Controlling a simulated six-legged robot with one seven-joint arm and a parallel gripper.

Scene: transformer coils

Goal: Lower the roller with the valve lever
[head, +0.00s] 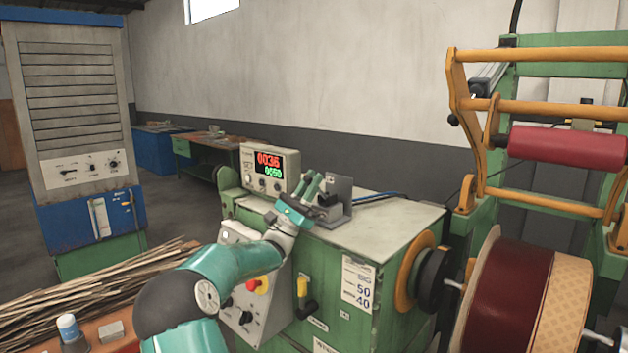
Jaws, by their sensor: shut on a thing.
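The red roller (565,146) sits high at the right in a yellow-orange frame (545,108), with a clear gap between it and the dark red coil (497,305) below. My arm reaches to the top of the green machine (395,226). My gripper (320,195) is there, beside a grey upright bracket (340,190). It is shut on a small dark part at the bracket, which looks like the valve lever. The teal fingers and the small size hide most of the lever, so its angle cannot be told.
A display box (271,169) showing red and green digits stands just left of my gripper. A control panel (250,285) with a red-and-yellow button is on the machine's front. Wooden strips (90,285) lie at the lower left. The machine's top right is mostly clear.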

